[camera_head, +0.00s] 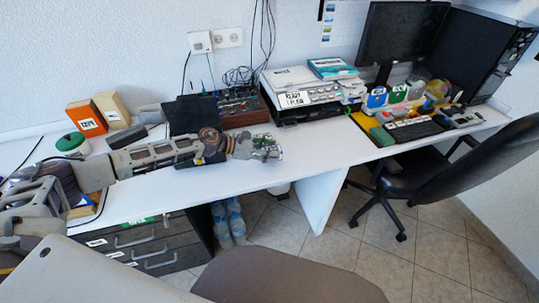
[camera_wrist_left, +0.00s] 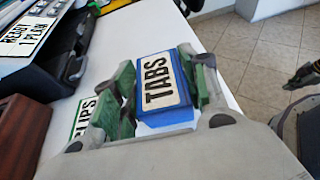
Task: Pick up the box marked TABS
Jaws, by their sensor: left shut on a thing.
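The box marked TABS (camera_wrist_left: 156,82) is blue with a white label and black letters. In the left wrist view it sits between the two green-padded fingers of my left gripper (camera_wrist_left: 160,88), which is shut on it. I cannot tell whether the box touches the desk. I do not see my right gripper.
A label reading CLIPS (camera_wrist_left: 82,117) shows beside the left finger. A device marked READY 1 PLAIN (camera_head: 296,98) stands behind on the desk (camera_head: 225,180). Orange (camera_head: 86,118) and cream boxes stand at left. A black chair (camera_head: 430,175) is at right.

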